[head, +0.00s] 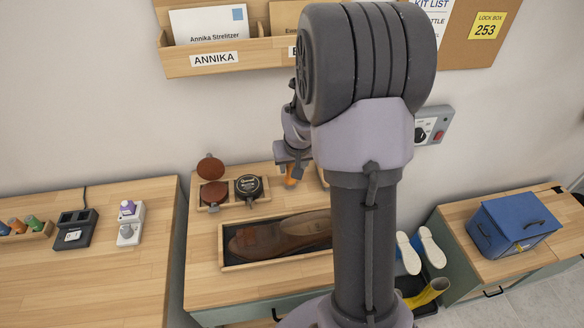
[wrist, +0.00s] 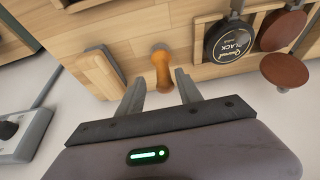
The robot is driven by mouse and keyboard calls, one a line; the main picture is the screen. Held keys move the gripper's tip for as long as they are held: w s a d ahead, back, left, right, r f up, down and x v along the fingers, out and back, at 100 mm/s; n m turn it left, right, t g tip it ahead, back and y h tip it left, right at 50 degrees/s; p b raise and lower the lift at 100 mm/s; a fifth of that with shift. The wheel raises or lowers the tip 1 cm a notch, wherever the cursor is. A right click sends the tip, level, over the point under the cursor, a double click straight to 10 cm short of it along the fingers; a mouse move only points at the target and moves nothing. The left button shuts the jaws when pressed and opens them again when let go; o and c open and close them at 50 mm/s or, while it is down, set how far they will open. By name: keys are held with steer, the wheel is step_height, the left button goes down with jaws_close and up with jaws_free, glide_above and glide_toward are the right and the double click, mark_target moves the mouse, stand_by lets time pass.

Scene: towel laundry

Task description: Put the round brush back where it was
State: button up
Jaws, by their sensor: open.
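An orange-brown knobbed wooden handle (wrist: 162,72), probably the round brush's, shows just ahead of and between my fingertips in the wrist view. Its lower part and any bristles cannot be made out. In the head view the same orange piece (head: 291,175) is just below my gripper (head: 292,160), partly hidden by it. My gripper (wrist: 160,86) is open, with one finger on each side of the handle's line and nothing clearly between them. I cannot tell whether the handle stands in a holder.
A black polish tin (head: 248,186) and brown round pieces (head: 213,193) sit in a small wooden tray left of my gripper. A shoe (head: 280,236) lies in a long tray in front. A wall switch box (head: 432,127) is right.

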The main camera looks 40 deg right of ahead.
steer(key=s+a+r+t+y+p, duration=0.1)
steer(key=s+a+r, duration=0.3)
steer(key=a+r, duration=0.35)
steer(key=s+a+r+p, duration=0.1)
steer(key=s+a+r, duration=0.4)
steer(key=r, duration=0.4)
steer(key=s+a+r+y, duration=0.3)
steer(key=s+a+r, duration=0.1)
steer(key=s+a, duration=0.8)
steer(key=shift+s+a+n+t, duration=0.3)
steer(key=shift+a, duration=0.85)
